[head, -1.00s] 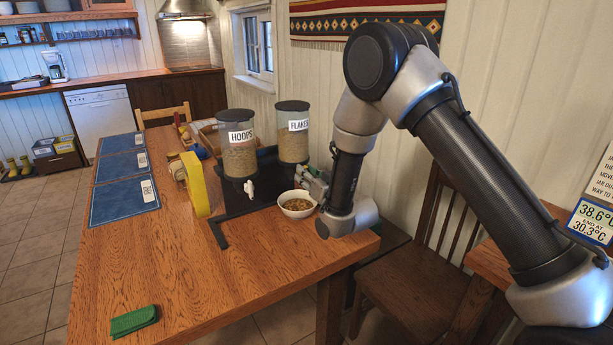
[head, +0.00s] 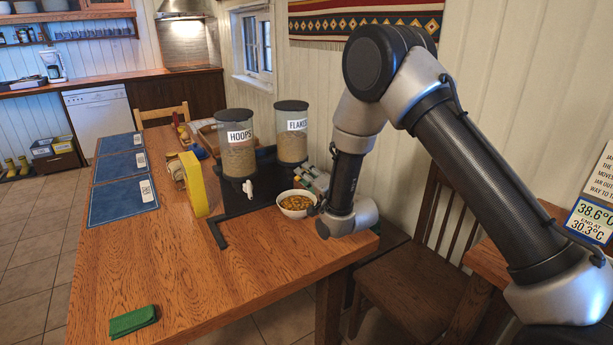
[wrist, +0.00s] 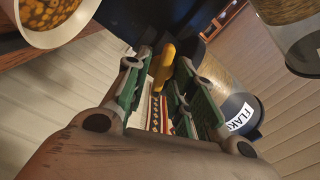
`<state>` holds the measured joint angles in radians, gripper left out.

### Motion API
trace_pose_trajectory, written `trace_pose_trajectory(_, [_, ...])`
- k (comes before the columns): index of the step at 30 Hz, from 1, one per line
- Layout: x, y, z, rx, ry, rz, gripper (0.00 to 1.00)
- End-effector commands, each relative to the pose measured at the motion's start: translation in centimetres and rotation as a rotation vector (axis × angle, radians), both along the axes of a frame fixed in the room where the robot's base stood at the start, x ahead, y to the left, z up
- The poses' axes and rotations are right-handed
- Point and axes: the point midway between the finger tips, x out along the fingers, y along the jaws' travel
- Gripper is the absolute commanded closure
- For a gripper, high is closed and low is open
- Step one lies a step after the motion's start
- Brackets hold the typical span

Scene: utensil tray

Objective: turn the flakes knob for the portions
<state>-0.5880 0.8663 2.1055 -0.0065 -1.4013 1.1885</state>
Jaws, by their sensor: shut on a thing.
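The flakes dispenser (head: 291,133) is a clear jar with a dark lid and a "FLAKES" label, on a black stand (head: 240,199). Its label also shows in the wrist view (wrist: 242,118). The yellow flakes knob (wrist: 166,58) sits between the green-padded fingers of my gripper (wrist: 164,72), which is shut on it. In the head view my gripper (head: 313,178) reaches the stand from the right and the knob is hidden. A white bowl (head: 296,209) with brown-gold cereal stands below the flakes dispenser; it also shows in the wrist view (wrist: 62,22).
The hoops dispenser (head: 236,145) with a white knob (head: 248,188) stands to the left. The table's front middle is clear. A chair (head: 425,275) stands at right.

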Motion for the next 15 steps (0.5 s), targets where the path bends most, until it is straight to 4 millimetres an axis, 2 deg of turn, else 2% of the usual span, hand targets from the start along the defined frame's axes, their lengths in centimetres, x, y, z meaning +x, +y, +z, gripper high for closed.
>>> trace_pose_trajectory(15, [0.03,-0.13,-0.39,0.403,0.274,-0.003,0.99])
